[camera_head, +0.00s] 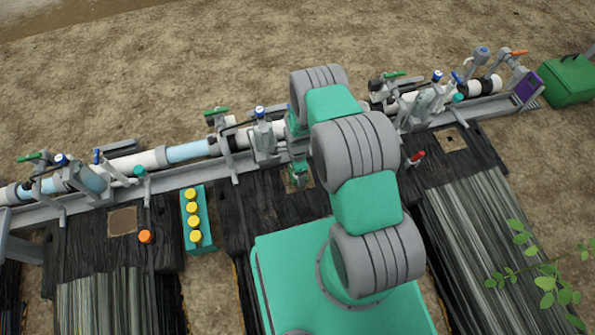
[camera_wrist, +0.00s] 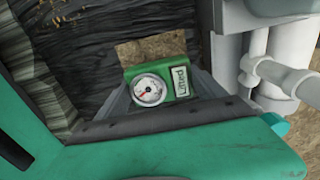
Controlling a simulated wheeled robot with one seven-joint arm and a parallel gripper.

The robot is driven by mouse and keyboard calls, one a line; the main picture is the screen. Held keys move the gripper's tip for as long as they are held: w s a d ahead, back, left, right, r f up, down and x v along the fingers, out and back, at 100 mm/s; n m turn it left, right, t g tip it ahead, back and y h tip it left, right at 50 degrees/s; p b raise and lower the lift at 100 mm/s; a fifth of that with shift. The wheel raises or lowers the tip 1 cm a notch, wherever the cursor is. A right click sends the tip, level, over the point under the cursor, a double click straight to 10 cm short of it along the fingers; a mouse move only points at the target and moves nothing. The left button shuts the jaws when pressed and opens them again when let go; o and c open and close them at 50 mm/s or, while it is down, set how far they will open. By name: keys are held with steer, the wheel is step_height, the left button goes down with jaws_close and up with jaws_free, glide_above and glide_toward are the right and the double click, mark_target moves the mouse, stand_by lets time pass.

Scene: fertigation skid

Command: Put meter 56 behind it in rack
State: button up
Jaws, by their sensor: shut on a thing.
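My gripper (camera_wrist: 162,88) is shut on a green meter (camera_wrist: 181,78) in the wrist view. The meter has a round white dial with a red needle and a pale label whose lettering appears sideways; I cannot read a 56 on it. In the head view the green meter (camera_head: 299,176) shows small, left of my arm, in front of the pipe line and over a dark mat. A teal rack-like box (camera_head: 208,237) with several yellow round tops stands to the left on the ground. I cannot tell which place in it is free.
A long grey rail (camera_head: 180,180) carries white and blue pipes with valves behind the gripper. White pipework (camera_wrist: 285,75) is close on the right in the wrist view. An orange cap (camera_head: 145,237) and a red-tipped piece (camera_head: 415,158) stand on the mats. A green case (camera_head: 568,80) is far right.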

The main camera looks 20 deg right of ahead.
steer(key=shift+r+p, duration=3.2)
steer(key=shift+r, duration=1.7)
